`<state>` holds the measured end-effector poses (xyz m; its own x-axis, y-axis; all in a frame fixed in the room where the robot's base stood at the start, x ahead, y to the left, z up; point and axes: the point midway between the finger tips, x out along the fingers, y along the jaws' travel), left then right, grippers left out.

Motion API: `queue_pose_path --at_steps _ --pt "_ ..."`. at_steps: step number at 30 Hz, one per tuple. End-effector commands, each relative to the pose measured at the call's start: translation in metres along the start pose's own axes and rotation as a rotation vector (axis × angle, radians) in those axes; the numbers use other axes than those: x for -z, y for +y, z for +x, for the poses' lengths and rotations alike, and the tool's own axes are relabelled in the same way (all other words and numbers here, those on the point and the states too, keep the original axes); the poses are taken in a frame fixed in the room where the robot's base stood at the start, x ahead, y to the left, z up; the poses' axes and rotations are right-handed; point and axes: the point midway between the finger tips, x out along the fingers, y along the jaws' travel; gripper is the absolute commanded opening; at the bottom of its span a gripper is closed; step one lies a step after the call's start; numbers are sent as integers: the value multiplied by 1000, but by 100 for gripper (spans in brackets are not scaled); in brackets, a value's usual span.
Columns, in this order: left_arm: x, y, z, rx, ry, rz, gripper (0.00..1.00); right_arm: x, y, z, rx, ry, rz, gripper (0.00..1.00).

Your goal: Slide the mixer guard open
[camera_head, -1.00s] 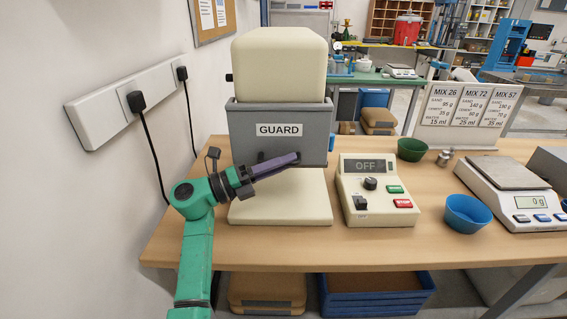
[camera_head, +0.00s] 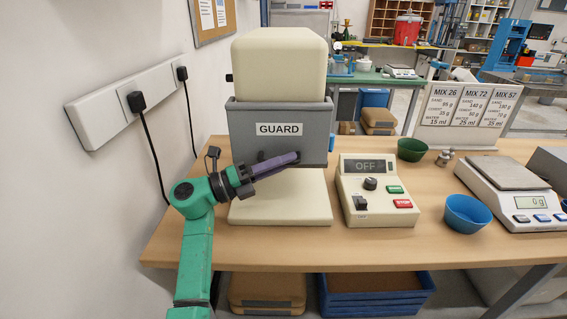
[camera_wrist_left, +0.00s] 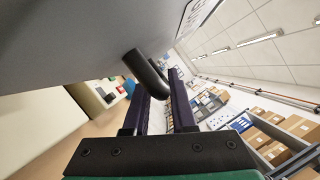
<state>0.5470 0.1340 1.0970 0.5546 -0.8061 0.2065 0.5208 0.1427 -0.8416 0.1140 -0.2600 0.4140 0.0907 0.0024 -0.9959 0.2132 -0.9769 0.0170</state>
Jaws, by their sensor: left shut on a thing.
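The mixer guard (camera_head: 280,145) is a grey panel marked GUARD across the front of the cream mixer (camera_head: 280,65). It hangs below the mixer's rounded top, above the cream base (camera_head: 282,205). A dark bar handle (camera_wrist_left: 146,73) sticks out from the guard's grey surface in the left wrist view. My left gripper (camera_head: 297,157) comes in from the left at the guard's lower edge. Its purple fingers are shut on the handle, one on each side. The fingers hide much of the handle in the head view. My right gripper is not in view.
A control box (camera_head: 376,190) reading OFF stands right of the mixer base. Beyond it are a green bowl (camera_head: 411,150), a blue bowl (camera_head: 467,213) and a scale (camera_head: 520,205). Wall sockets with black cables (camera_head: 152,150) are at the left. Some bare wooden bench (camera_head: 300,245) shows in front.

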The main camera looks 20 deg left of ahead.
Motion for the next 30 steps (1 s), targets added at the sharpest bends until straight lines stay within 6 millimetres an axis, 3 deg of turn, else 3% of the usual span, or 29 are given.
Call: queue_pose_path --at_steps 12,16,25,26,27,28,30 --pt "-50 -86 21 3 2 4 0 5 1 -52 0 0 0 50" --pt "-56 -96 24 3 1 1 0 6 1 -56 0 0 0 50" --pt "-56 -95 24 4 1 -2 0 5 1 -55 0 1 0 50" --pt "-55 -95 24 4 1 -2 27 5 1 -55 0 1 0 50" --pt "-55 -95 24 4 1 -2 42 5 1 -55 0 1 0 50" --pt "-55 -95 24 4 1 -2 47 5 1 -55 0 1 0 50" --pt "-55 -95 23 3 1 -2 47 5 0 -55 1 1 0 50"
